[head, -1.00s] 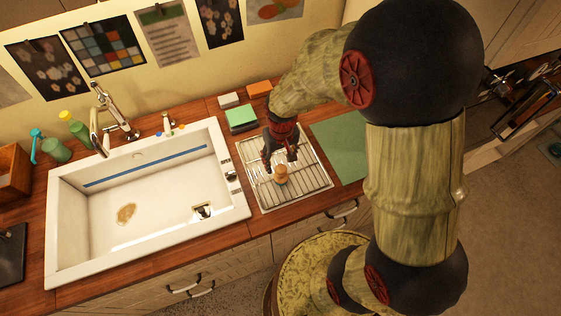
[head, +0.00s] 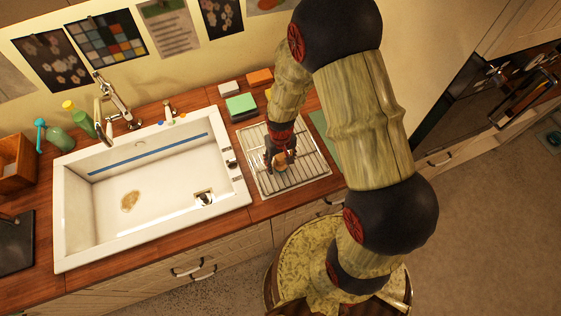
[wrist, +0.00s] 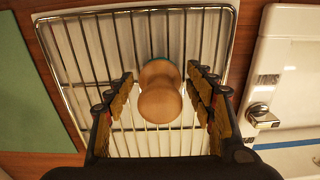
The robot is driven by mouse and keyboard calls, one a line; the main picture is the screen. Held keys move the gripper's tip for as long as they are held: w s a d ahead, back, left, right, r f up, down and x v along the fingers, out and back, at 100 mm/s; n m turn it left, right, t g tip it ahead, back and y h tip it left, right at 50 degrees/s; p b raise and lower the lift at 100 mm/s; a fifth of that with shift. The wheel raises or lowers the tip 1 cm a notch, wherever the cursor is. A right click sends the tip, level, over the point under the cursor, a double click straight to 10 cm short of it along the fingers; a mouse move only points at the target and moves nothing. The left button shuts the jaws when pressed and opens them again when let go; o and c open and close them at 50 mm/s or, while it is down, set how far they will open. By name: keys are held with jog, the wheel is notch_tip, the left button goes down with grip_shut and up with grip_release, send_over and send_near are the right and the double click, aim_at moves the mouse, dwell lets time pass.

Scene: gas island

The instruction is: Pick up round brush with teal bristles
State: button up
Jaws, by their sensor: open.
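A round wooden knob-shaped object (wrist: 160,92), which looks like the handle of the round brush, stands on the wire rack (wrist: 95,60). My gripper (wrist: 161,86) is open, with one finger on each side of the knob and a gap on both sides. In the head view my gripper (head: 279,158) is low over the rack and largely covers the knob.
A white sink (head: 150,235) lies left of the rack. Green and white sponges (head: 240,106) sit behind it, and a green mat (wrist: 25,90) lies beside it. A teal-headed tool (head: 40,124) and green bottles (head: 58,138) stand far left.

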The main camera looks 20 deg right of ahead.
jog(key=c, duration=0.3)
jog(key=c, duration=0.8)
